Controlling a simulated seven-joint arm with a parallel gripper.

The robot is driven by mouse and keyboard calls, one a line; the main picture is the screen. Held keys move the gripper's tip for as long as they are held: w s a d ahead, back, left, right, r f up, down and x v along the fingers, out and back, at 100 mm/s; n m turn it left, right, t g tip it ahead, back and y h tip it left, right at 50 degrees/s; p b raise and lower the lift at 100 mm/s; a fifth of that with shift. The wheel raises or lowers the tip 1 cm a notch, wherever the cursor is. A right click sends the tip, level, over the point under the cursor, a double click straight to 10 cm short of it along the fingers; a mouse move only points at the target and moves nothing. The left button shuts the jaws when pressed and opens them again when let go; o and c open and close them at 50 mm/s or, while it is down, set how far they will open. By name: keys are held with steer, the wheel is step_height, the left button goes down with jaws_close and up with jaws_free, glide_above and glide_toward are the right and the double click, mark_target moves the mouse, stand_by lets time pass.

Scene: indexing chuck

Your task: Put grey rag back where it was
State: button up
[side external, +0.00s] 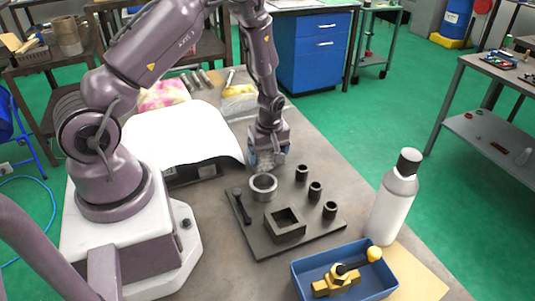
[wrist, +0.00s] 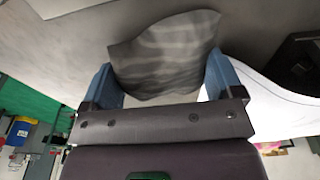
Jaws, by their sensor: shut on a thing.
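The grey rag (wrist: 165,52) has a darker striped pattern. In the wrist view it sits between the two blue fingers of my gripper (wrist: 163,80), which is shut on it. In the side view my gripper (side external: 267,158) points down just behind the grey ring on the dark fixture plate, low over the table. The rag is hard to make out there, and I cannot tell whether it touches the table.
The dark plate (side external: 262,243) carries a ring (side external: 263,187), a square block (side external: 285,226), a lever and several bushings. A white sheet (side external: 185,130) lies left of my gripper. A bottle (side external: 393,200) and blue bin (side external: 310,284) stand at the right front.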

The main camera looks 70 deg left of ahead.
steer(key=shift+f, duration=0.25)
steer(key=shift+f, duration=0.15)
steer(key=o, duration=0.7)
step_height(320, 180, up, 12)
steer(key=d, duration=0.2)
step_height(320, 180, up, 9)
steer(key=m+t, duration=0.2)
steer(key=m, duration=0.2)
glide_above(270, 154)
steer(key=s+d, duration=0.1)
steer(key=d, duration=0.4)
steer(key=s+d+r+m+t, duration=0.1)
steer(key=s+d+r+m, duration=0.2)
steer(key=s+r+m, duration=0.1)
steer(key=s+d+r+m+t+h, duration=0.1)
steer(key=s+d+r+m, duration=0.2)
steer(key=s+r+m, duration=0.2)
steer(key=s+d+r+m+t, duration=0.1)
steer(key=s+d+r+m, duration=0.2)
steer(key=s+r+m, duration=0.2)
steer(key=shift+t, duration=0.3)
